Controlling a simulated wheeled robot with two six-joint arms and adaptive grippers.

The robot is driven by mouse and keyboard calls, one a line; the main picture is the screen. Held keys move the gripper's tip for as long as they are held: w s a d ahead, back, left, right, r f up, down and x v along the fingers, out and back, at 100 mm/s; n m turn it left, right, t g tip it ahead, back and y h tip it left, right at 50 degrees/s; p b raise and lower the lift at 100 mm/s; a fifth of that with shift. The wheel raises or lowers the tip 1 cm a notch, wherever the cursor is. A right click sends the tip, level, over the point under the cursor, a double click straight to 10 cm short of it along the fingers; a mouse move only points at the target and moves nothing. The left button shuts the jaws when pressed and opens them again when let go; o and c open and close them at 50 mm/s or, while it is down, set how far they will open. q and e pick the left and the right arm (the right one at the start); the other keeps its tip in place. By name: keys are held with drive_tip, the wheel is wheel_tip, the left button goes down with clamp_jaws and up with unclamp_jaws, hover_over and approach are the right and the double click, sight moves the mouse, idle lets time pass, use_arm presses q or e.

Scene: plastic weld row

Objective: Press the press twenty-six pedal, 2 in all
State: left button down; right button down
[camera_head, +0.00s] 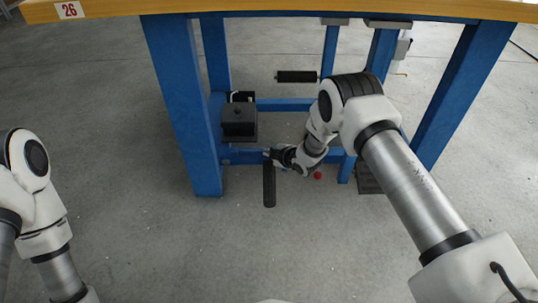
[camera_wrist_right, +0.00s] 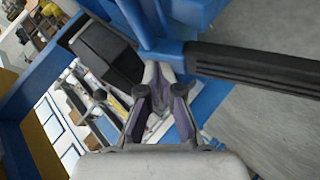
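A tabletop with a "26" label (camera_head: 69,10) stands on blue legs. Under it, a black padded bar (camera_head: 269,187) sticks out toward me from the low blue crossbar; it looks like the pedal. In the right wrist view the black bar (camera_wrist_right: 255,68) runs to the right, beside the fingertips. My right gripper (camera_head: 271,154) is low at the crossbar, close to the inner end of the bar. In the wrist view its fingers (camera_wrist_right: 160,75) lie close together; contact with the bar and their exact opening are unclear. My left gripper is out of view; only its arm shows.
A black box (camera_head: 239,121) is mounted behind the crossbar, left of my right gripper. Another black bar (camera_head: 296,77) sits farther back. A small red ball (camera_head: 318,176) and a dark slab (camera_head: 369,178) are to the right. The grey floor in front is clear.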

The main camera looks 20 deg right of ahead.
drive_tip(key=shift+s+f+b, duration=0.15)
drive_tip(key=shift+f+b, duration=0.05)
drive_tip(key=shift+f, duration=0.3)
drive_tip(key=shift+s+f+b, duration=0.15)
drive_tip(key=shift+f, duration=0.35)
drive_tip(key=shift+r, duration=0.1)
drive_tip(key=shift+s+a+r+p, duration=0.1)
drive_tip(key=shift+s+r+p, duration=0.15)
drive_tip(key=shift+r+p, duration=0.55)
drive_tip(key=shift+s+r+p, duration=0.3)
drive_tip(key=shift+r+p, duration=0.1)
drive_tip(key=shift+p, duration=0.55)
drive_tip(key=shift+w+r, duration=0.1)
drive_tip(key=shift+r, duration=0.2)
drive_tip(key=r+p, duration=0.5)
drive_tip(key=shift+s+a, duration=0.1)
drive_tip(key=shift+s, duration=0.25)
drive_tip(key=shift+f, duration=0.15)
